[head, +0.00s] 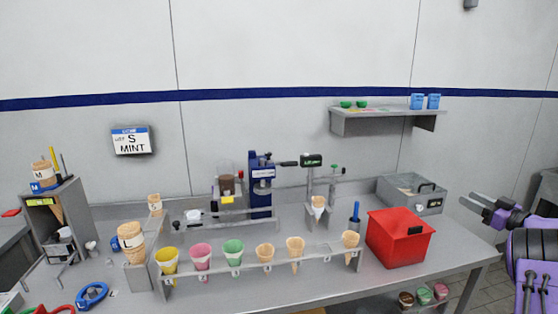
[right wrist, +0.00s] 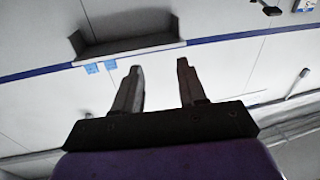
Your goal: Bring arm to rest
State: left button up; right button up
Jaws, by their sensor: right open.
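My right gripper (head: 479,205) is at the right edge of the head view, on a purple arm. It is beyond the right end of the grey workbench (head: 330,285), pointing left towards the metal box. In the right wrist view its two fingers (right wrist: 159,85) are apart with nothing between them, and the wall is behind them. My left gripper does not show.
A red bin (head: 400,238) and a grey metal box (head: 411,193) stand at the bench's right end. A rack holds several cones and cups (head: 234,250). A blue press (head: 262,185) stands behind. A wall shelf (head: 385,119) hangs above. The floor right of the bench looks clear.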

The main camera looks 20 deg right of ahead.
jog(key=w+a+f+m+g+h+b, duration=0.1)
jog(key=w+a+f+m+g+h, duration=0.15)
jog(key=a+f, duration=0.6)
jog(key=w+a+f+m+g+h+b, duration=0.1)
jog(key=a+f+m+g+h+b, duration=0.25)
jog(key=f, duration=0.75)
jog(key=w+a+f+m+h+p, duration=0.15)
jog(key=a+f+m, duration=0.25)
jog(key=a+f, duration=0.5)
jog(key=s+a+f+g+y+b, duration=0.2)
jog(key=s+a+f+g+b, duration=0.3)
jog(key=a+f, duration=0.75)
pick_arm(q)
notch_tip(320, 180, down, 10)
jog(key=b, duration=0.2)
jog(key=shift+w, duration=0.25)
pick_arm(e)
jog(key=s+a+f+n+g+y, duration=0.1)
jog(key=s+a+f+g, duration=0.1)
jog(key=s+a+f, duration=0.3)
jog(key=s+a+f+n+g+y, duration=0.2)
jog(key=s+a+f, duration=0.3)
jog(key=s+a, duration=0.8)
jog(key=shift+s+f, duration=0.3)
jog(key=shift+s, duration=0.8)
